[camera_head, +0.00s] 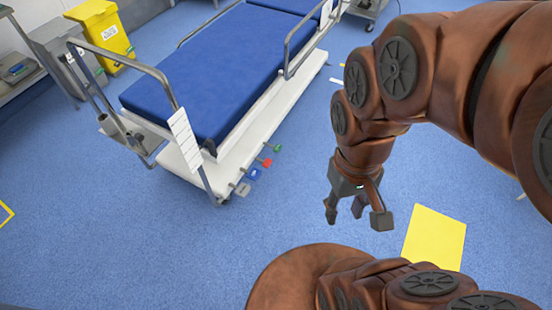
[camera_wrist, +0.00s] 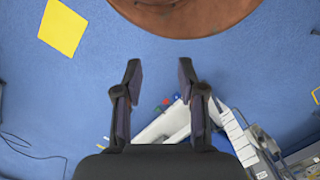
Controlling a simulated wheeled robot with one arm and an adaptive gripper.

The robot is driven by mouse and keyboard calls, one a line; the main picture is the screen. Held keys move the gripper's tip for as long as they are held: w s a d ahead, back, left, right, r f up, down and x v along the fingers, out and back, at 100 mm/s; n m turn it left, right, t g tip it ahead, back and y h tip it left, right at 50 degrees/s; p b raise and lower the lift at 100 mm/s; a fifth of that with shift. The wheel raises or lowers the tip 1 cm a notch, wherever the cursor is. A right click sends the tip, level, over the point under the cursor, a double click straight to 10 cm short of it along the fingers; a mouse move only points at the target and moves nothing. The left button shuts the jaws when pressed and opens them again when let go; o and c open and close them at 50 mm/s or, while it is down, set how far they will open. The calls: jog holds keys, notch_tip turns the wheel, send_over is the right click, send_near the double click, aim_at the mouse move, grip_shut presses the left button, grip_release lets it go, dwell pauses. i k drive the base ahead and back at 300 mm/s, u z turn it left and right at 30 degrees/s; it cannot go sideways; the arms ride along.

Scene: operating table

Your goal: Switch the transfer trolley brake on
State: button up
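The transfer trolley (camera_head: 205,75) has a blue mattress, a white base and metal side rails, and stands left of centre in the head view. Several small pedals stick out low on its near right side: a green pedal (camera_head: 277,148), a red pedal (camera_head: 267,162), a blue pedal (camera_head: 255,173) and a grey pedal (camera_head: 242,188). Which one is the brake I cannot tell. My gripper (camera_head: 356,212) is open and empty, pointing down, to the right of the pedals and apart from them. In the wrist view, the red pedal (camera_wrist: 165,101) shows small between the spread fingers.
Blue floor lies clear between my gripper and the trolley. A yellow floor patch (camera_head: 435,238) lies at the right. A yellow bin (camera_head: 100,33) and a grey bin (camera_head: 62,50) stand at the back left. A wheeled stand (camera_head: 368,8) is at the back.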

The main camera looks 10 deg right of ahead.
aim_at(267, 163)
jog(key=k, duration=0.65)
jog(key=u, duration=0.45)
jog(key=i, duration=1.15)
jog(key=u, duration=0.6)
